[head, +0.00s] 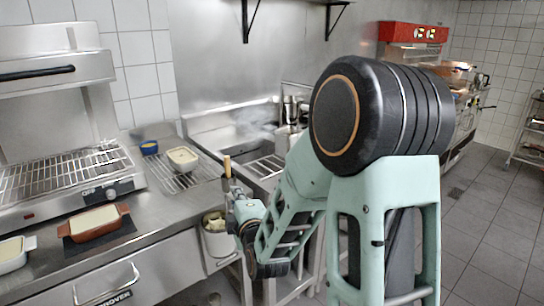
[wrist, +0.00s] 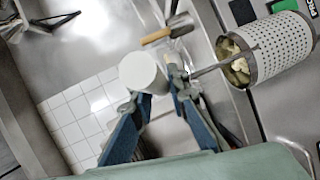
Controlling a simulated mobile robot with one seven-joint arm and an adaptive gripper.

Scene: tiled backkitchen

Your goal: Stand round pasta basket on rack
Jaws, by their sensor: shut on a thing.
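The round pasta basket (wrist: 272,48) is a pale perforated cylinder with pieces of pasta showing at its mouth. It lies sideways in the wrist picture, with a thin metal handle running to my gripper (wrist: 158,85). My gripper is shut on the handle; the exact contact is partly hidden by the fingertips. In the head view my gripper (head: 240,207) is at the counter's front edge, with the basket (head: 217,243) low beside it. A wire rack (head: 200,176) lies on the counter behind my gripper, with a tan dish (head: 182,158) on it.
A wooden-handled tool (wrist: 157,36) shows near my gripper.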

